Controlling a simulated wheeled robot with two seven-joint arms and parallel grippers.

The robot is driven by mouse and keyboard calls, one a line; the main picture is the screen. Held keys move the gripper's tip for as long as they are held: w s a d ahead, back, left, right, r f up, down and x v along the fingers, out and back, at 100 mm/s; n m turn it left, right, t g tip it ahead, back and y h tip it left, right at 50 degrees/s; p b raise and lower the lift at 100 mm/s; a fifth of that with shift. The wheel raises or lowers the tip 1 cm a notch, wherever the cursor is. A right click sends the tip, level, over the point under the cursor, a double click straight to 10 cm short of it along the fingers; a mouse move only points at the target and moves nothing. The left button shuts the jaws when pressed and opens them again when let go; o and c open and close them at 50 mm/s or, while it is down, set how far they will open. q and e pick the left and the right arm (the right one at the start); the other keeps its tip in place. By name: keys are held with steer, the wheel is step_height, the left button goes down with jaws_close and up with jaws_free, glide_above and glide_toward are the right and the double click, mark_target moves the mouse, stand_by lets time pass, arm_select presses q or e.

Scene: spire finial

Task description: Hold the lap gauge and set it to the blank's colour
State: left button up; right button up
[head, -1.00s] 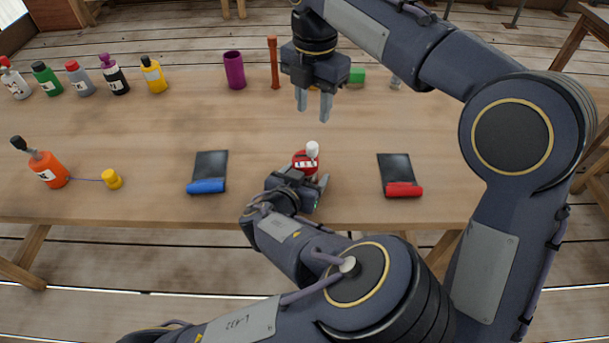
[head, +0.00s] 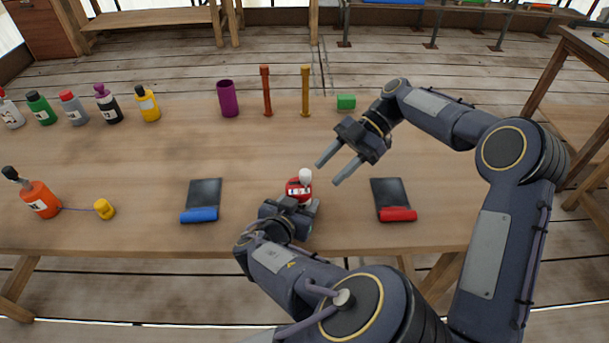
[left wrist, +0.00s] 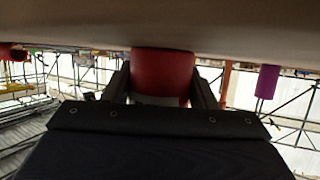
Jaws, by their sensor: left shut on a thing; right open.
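The lap gauge appears to be the small red round body (head: 293,188) with a white band of dark marks and a white knob (head: 305,176) on top. It is at the table's front middle. My left gripper (head: 300,205) is shut on it from the front. In the left wrist view the red body (left wrist: 162,75) sits between the two fingers. My right gripper (head: 328,172) is open and empty, its fingers slanting down-left just right of the knob, apart from it. A green block (head: 346,102) lies at the back right; I cannot tell whether it is the blank.
A blue-edged dark pad (head: 204,195) and a red-edged one (head: 390,192) flank the gauge. A purple cup (head: 228,98), a brown post (head: 266,90) and a yellow post (head: 305,90) stand behind. Several bottles line the left; an orange one (head: 40,199) stands near a yellow cap (head: 104,209).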

mark_target(304, 176)
steer(key=w+d+m+y, duration=0.2)
steer(key=d+m+y, duration=0.1)
steer(key=d+y, duration=0.3)
steer(key=shift+t+y, duration=0.4)
steer(key=shift+y, duration=0.2)
steer(key=x, duration=0.8)
steer(key=f+x, duration=0.1)
steer(key=x, duration=0.4)
steer(key=shift+w+a, duration=0.1)
steer(key=shift+c, duration=0.4)
jaws_close()
